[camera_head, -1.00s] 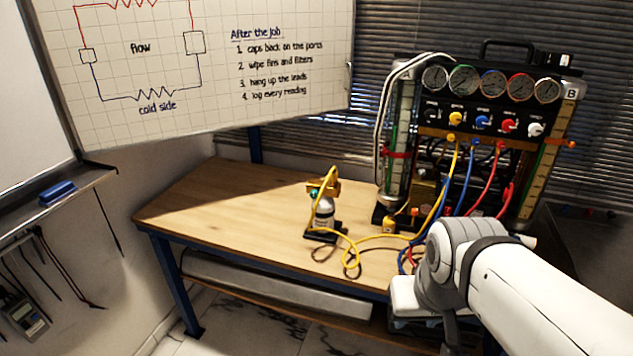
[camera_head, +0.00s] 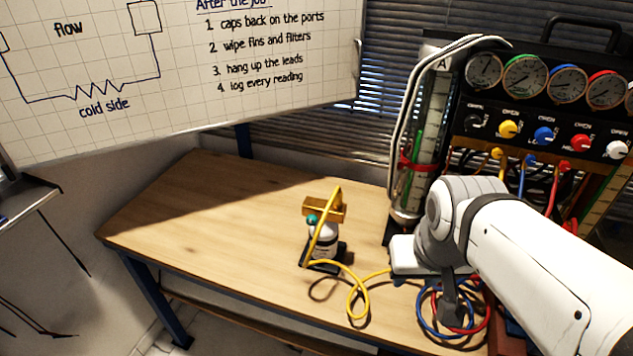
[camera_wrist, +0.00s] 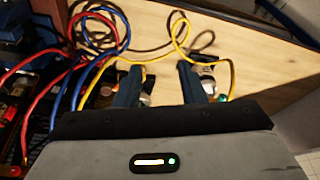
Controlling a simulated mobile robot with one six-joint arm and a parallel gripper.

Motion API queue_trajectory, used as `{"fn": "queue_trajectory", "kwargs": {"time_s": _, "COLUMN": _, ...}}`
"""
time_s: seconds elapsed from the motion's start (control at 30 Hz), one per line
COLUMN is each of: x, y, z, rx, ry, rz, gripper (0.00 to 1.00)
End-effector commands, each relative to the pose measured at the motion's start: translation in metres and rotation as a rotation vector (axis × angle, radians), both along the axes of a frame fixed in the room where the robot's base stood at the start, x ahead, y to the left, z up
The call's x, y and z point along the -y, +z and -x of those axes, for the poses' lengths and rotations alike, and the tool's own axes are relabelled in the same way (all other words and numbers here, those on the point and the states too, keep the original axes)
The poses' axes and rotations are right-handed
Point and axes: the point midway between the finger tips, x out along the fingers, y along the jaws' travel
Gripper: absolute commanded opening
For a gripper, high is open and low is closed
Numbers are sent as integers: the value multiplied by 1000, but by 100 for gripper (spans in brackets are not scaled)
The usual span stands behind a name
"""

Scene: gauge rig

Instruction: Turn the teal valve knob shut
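The teal valve knob (camera_head: 312,219) sits on the left side of a brass-coloured block on top of a small white bottle (camera_head: 325,242). The bottle stands upright in a dark stand on the wooden bench, with a yellow hose from its top. In the wrist view a bit of teal (camera_wrist: 222,98) shows beside the bottle (camera_wrist: 207,78), partly hidden by the right finger. My gripper (camera_wrist: 158,74) is open and empty, its two dark fingers apart over the bench. In the head view my arm is right of the bottle, clear of it; its fingers are hard to make out there.
The gauge rig (camera_head: 540,110) stands at the right behind my arm. The yellow hose (camera_head: 357,300) loops in front of the bottle, and blue and red hoses (camera_head: 430,318) coil under my arm. The bench (camera_head: 200,215) is bare left of the bottle. A whiteboard (camera_head: 200,60) hangs behind.

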Motion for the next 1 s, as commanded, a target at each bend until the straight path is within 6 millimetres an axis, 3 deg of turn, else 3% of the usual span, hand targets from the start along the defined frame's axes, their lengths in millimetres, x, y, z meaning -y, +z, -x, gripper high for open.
{"fn": "queue_trajectory", "kwargs": {"time_s": 0.23, "x": 0, "y": 0, "z": 0, "rx": 0, "ry": 0, "rz": 0, "gripper": 36}}
{"fn": "queue_trajectory", "kwargs": {"time_s": 0.3, "x": 0, "y": -1, "z": 0, "rx": -1, "ry": 3, "rz": 2, "gripper": 41}}
{"fn": "queue_trajectory", "kwargs": {"time_s": 0.47, "x": -1, "y": -26, "z": -2, "rx": -37, "ry": 124, "rz": 99, "gripper": 47}}
{"fn": "queue_trajectory", "kwargs": {"time_s": 0.63, "x": 12, "y": -82, "z": -19, "rx": -132, "ry": 480, "rz": 417, "gripper": 47}}
{"fn": "queue_trajectory", "kwargs": {"time_s": 0.77, "x": 15, "y": -115, "z": -50, "rx": -205, "ry": 818, "rz": 747, "gripper": 47}}
{"fn": "queue_trajectory", "kwargs": {"time_s": 0.87, "x": 5, "y": -132, "z": -82, "rx": -246, "ry": 1060, "rz": 1017, "gripper": 47}}
{"fn": "queue_trajectory", "kwargs": {"time_s": 1.0, "x": -36, "y": -147, "z": -129, "rx": -274, "ry": 1355, "rz": 1418, "gripper": 47}}
